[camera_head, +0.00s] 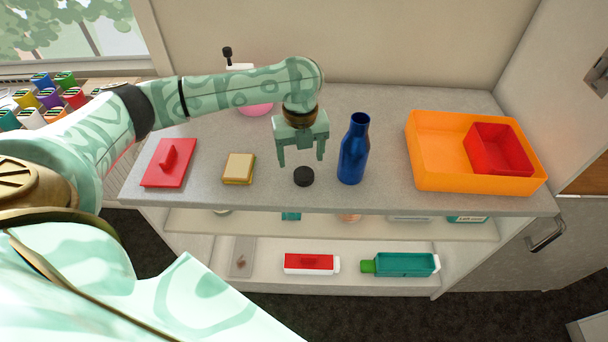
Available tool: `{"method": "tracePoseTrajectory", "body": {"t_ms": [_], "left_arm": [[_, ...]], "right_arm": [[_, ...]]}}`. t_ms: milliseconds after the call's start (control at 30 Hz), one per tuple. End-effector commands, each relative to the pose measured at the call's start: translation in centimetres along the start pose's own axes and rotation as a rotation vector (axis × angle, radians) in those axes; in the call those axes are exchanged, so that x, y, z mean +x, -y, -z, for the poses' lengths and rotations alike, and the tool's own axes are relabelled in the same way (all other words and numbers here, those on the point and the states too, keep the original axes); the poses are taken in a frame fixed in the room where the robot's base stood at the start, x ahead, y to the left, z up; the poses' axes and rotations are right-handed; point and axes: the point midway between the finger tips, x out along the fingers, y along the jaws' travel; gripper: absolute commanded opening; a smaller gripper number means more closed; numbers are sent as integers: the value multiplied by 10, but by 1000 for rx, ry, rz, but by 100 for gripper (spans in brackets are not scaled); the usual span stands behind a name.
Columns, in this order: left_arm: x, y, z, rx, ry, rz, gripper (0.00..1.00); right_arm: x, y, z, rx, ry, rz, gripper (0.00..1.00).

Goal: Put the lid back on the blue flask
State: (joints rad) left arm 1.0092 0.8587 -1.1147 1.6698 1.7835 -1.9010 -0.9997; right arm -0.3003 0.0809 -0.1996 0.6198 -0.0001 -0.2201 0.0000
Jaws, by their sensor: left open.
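The blue flask (354,150) stands upright on the grey counter, right of the middle, with no lid on its neck. A small black round lid (304,176) lies on the counter just left of the flask, near the front edge. My left gripper (301,163) points down, open and empty, with its fingers apart above and slightly behind the lid. The flask stands just to the right of the gripper. I cannot tell the exact height of the fingertips above the counter. My right gripper is not in view.
On the counter (210,200), a yellow sponge (238,168) and a red board with a handle (168,162) lie to the left. An orange tray (430,165) holding a red box (498,150) stands at the right. A pink item (256,109) sits behind my arm. Shelves below hold containers.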

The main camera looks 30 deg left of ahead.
Motion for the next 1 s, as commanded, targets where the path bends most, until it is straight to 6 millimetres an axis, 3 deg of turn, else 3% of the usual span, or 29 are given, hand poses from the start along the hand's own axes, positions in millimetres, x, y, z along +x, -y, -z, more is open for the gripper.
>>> {"method": "tracePoseTrajectory", "body": {"t_ms": [167,467,800,833,1000], "left_arm": [[10,1,1,0,-2,-2,69],[53,5,4,2,-2,-2,69],[52,5,4,2,2,0,69],[52,5,4,2,2,0,67],[52,5,4,2,2,-1,22]], "right_arm": [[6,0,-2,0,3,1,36],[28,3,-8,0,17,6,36],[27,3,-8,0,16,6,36],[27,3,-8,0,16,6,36],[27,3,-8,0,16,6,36]]}}
